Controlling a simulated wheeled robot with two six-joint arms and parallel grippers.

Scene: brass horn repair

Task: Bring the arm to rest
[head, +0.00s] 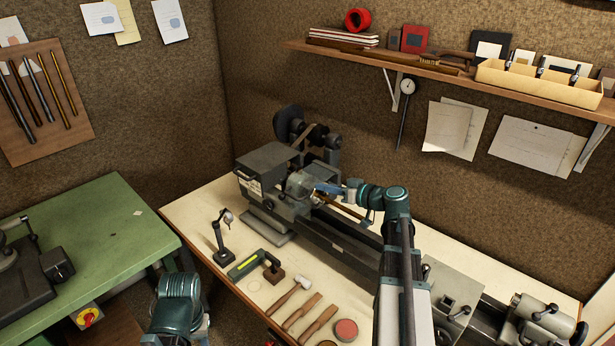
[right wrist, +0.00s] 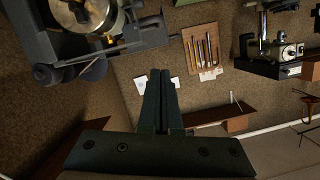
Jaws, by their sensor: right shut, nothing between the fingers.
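My right arm reaches up over the workbench (head: 215,200) from the lower right. It bends left at a teal wrist, and my right gripper (head: 318,190) points left, close to the headstock of the lathe (head: 268,165). In the right wrist view the two dark fingers of this gripper (right wrist: 161,98) lie together with nothing between them. The lathe chuck (right wrist: 85,14) shows at that view's upper left, apart from the fingers. Part of my left arm shows at the bottom of the head view; its gripper is out of frame.
A small lamp-like stand (head: 221,240), a green level (head: 243,265), a hammer (head: 290,292) and a red round tin (head: 345,330) lie in front of the lathe. A shelf (head: 400,62) runs along the back wall. A green table (head: 100,220) stands at left.

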